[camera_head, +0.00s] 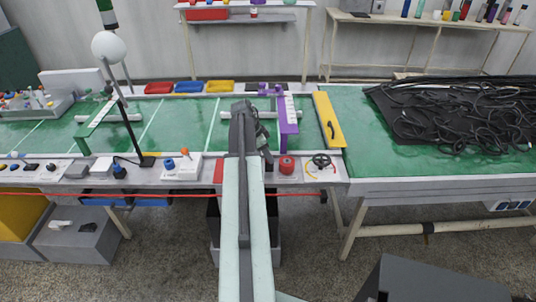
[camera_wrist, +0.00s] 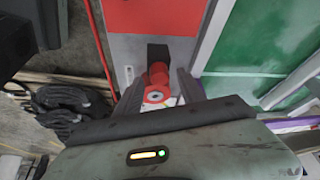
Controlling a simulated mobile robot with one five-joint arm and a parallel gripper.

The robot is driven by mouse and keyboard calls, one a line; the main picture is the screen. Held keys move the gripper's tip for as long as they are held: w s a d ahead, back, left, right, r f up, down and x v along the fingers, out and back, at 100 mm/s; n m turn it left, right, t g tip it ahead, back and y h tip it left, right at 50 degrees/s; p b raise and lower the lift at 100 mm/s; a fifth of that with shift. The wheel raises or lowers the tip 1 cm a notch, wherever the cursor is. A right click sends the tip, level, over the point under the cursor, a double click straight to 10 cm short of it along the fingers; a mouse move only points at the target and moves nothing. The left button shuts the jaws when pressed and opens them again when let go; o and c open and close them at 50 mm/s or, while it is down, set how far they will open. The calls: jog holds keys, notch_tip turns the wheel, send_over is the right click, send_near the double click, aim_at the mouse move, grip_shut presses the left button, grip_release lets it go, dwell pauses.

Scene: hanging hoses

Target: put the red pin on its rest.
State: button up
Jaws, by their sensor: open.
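The red pin (camera_wrist: 157,74) shows in the wrist view, with a round end that has a pale ring facing the camera. It appears between the two dark fingers of my gripper (camera_wrist: 160,78), which are open, with no clear grip on it. I cannot tell whether the fingers touch it. A dark block or slot (camera_wrist: 157,52) lies just beyond the pin on a grey surface; I cannot tell if it is the rest. In the head view my own arm covers this spot, and I cannot make out the pin or the fingertips.
A red panel (camera_wrist: 152,15) lies beyond the pin, with a green belt surface (camera_wrist: 262,45) to the right. In the head view a red round button (camera_head: 287,165) and a black handwheel (camera_head: 321,160) sit on the front ledge. Tangled black hoses (camera_head: 455,115) lie on the right table.

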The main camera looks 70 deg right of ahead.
jog(key=p+v, duration=1)
jog(key=v, duration=0.2)
jog(key=shift+f, duration=0.1)
jog(key=w+a+f+n+t, duration=0.1)
jog(key=w+a+n+t, duration=0.1)
jog(key=w+a+n, duration=1.6)
jog(key=w+a+n+y, duration=0.1)
jog(key=w+a+n, duration=0.2)
jog(key=a, duration=1.2)
jog(key=w+a+n+t+y, duration=0.1)
jog(key=w+a+n, duration=0.2)
jog(key=a, duration=1.2)
jog(key=w+a+n, duration=0.3)
jog(key=a+n, duration=0.1)
jog(key=a, duration=1.2)
jog(key=shift+f+y, duration=0.4)
